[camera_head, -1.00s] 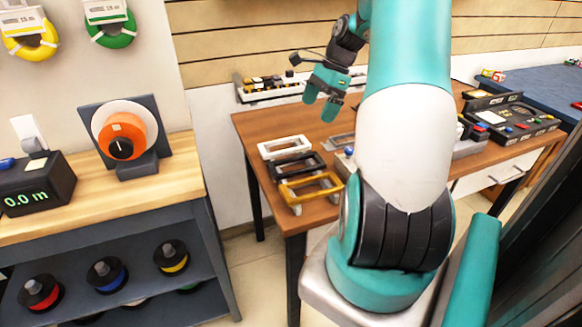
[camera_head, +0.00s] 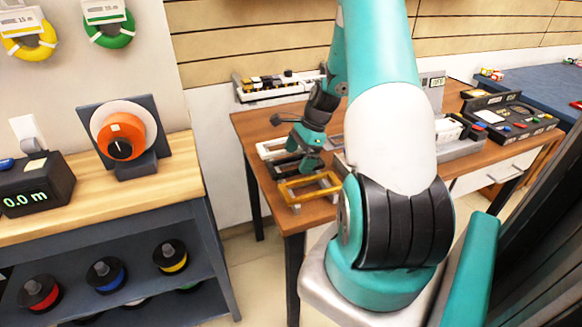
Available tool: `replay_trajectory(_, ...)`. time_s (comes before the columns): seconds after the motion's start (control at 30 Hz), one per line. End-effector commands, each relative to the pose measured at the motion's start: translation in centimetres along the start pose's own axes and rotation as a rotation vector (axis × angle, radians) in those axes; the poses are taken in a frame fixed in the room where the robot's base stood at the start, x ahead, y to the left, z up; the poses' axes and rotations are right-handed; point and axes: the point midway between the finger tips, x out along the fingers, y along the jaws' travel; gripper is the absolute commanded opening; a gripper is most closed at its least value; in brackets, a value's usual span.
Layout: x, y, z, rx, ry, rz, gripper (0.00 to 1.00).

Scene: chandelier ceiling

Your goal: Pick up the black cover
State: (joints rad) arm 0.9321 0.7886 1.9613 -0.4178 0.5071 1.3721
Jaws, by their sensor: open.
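The black cover (camera_head: 284,168) is a rectangular open frame on the brown table (camera_head: 243,124), between a white cover (camera_head: 268,150) behind it and a yellow cover (camera_head: 309,198) in front of it. My gripper (camera_head: 311,165) is open, with its teal fingers pointing down at the right part of the black cover. The fingers hide part of the black cover and of the white one. I cannot tell whether the fingertips touch the black cover.
A rack of small parts (camera_head: 268,85) stands at the back of the table. A control panel (camera_head: 508,120) lies at the right. A wooden bench (camera_head: 185,180) with spools stands at the left, with a floor gap between it and the table.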

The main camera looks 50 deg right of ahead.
Motion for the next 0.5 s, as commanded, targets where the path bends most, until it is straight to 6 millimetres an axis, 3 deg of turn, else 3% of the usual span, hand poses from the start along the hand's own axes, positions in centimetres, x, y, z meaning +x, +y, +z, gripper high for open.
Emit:
replay_trajectory(0.1, 1.02, 0.05, 0.03, 0.000, 0.000, 0.001, 1.00)
replay_trajectory(0.33, 1.17, 0.02, -0.02, 0.000, 0.001, -0.001, 1.00)
replay_trajectory(0.5, 1.15, 0.01, -0.01, 0.000, 0.000, -0.001, 0.63)
